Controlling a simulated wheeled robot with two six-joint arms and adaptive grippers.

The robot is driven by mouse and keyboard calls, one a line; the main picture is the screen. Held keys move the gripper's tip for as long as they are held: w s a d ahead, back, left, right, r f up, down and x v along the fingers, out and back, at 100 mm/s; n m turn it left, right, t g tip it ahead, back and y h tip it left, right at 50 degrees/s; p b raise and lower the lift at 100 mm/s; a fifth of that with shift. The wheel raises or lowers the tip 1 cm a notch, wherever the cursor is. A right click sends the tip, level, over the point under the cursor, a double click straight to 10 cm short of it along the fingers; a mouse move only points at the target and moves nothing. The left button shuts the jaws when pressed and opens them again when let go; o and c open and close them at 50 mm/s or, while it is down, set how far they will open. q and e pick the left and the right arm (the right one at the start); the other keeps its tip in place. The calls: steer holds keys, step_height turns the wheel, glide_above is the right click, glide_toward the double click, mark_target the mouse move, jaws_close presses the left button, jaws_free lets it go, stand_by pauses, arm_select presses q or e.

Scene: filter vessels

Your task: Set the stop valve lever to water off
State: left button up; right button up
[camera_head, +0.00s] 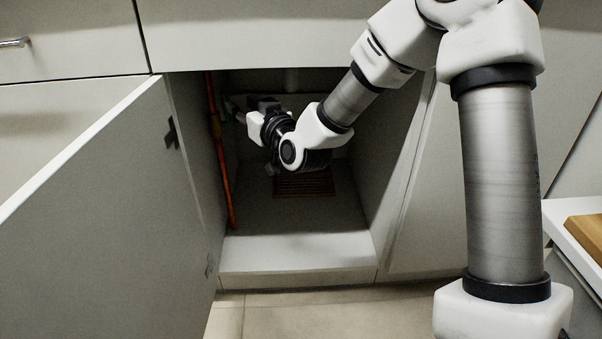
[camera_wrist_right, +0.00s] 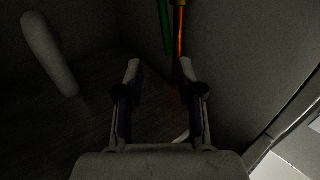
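My right gripper (camera_head: 246,112) reaches into the open cabinet, close to the pipe on its left wall. In the right wrist view the gripper (camera_wrist_right: 159,68) is open, with nothing seen between its fingers. A copper-orange pipe (camera_head: 223,170) runs up the cabinet's left side; in the wrist view the pipe (camera_wrist_right: 178,42) passes beside the right fingertip. A green part (camera_wrist_right: 164,26), possibly the stop valve lever, lies beside it, just beyond the fingertips. A brass-coloured piece (camera_wrist_right: 180,3) is cut off at the top edge. The lever's setting cannot be told. My left gripper is not in view.
The cabinet door (camera_head: 100,220) stands open on the left. The right cabinet wall (camera_head: 400,160) is close to my arm. A dark slatted thing (camera_head: 305,185) lies on the cabinet floor. A pale rounded post or pipe (camera_wrist_right: 48,50) stands left in the wrist view.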

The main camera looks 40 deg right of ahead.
steer(key=s+a+f+g+y+p, duration=0.1)
steer(key=s+a+f+g+p, duration=0.4)
steer(key=p, duration=1.7)
steer(key=s+a+r+g+p, duration=0.1)
steer(key=s+g+p, duration=0.4)
steer(key=s+p, duration=0.5)
steer(key=s+a+r+g+p, duration=0.2)
steer(key=s+g+p, duration=0.3)
steer(key=s+p, duration=0.6)
steer(key=shift+s+a+r, duration=0.25)
steer(key=shift+s+r, duration=0.55)
steer(key=shift+s, duration=0.15)
